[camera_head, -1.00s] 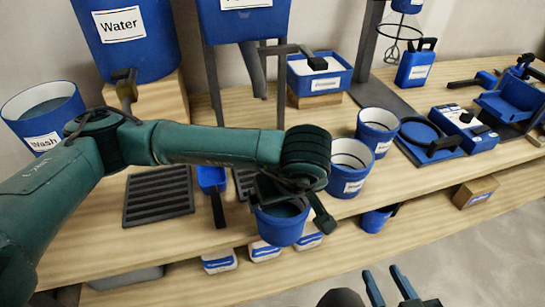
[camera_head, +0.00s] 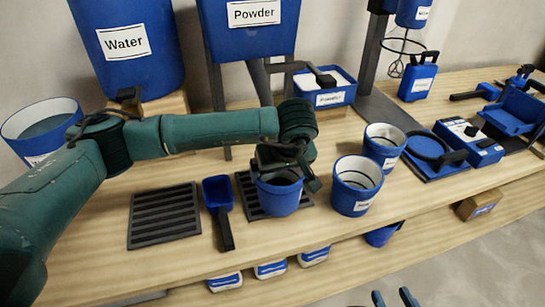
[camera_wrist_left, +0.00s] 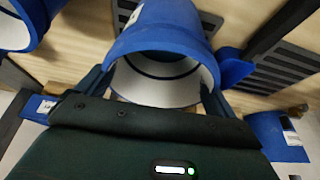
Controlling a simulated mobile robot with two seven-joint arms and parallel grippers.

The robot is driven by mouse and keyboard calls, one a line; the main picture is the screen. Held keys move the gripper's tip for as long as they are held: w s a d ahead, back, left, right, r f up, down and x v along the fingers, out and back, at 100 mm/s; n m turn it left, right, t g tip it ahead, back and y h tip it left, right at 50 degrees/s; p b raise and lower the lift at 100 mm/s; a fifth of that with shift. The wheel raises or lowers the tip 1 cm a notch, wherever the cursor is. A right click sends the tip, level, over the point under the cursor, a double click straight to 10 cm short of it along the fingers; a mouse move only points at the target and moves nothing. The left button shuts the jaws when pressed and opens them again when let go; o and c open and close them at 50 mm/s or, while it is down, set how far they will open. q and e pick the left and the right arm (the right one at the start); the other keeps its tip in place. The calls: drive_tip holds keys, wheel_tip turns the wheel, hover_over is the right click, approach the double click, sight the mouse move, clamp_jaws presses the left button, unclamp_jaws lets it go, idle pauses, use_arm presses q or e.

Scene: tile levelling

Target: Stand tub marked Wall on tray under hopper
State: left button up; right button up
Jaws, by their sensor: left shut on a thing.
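My left gripper (camera_head: 286,178) is shut on a blue tub (camera_head: 279,198), which is upright and open at the top. The tub also shows in the left wrist view (camera_wrist_left: 165,28) between the fingers, with a pale inside; its label is too small to read. In the head view the tub is over the right part of the dark slatted tray (camera_head: 246,186) below the blue hopper marked Powder (camera_head: 250,40). I cannot tell whether its base touches the tray. My right gripper (camera_head: 394,298) shows at the bottom edge, its fingers apart and empty.
Two other blue tubs (camera_head: 350,203) (camera_head: 380,155) stand close to the right of the held tub. A blue scoop (camera_head: 217,190) lies to the left of the tray, beside another slatted tray (camera_head: 140,232). The hopper's legs rise behind.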

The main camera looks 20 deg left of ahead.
use_arm(q)
drive_tip(key=w+a, duration=0.2)
drive_tip(key=w, duration=0.1)
drive_tip(key=w+a, duration=0.1)
drive_tip(key=shift+w+f, duration=0.25)
drive_tip(key=shift+w, duration=0.1)
drive_tip(key=shift+a+f+b, duration=0.1)
drive_tip(key=shift+b, duration=0.2)
drive_tip(key=shift+f, duration=0.15)
drive_tip(key=o, duration=1.3)
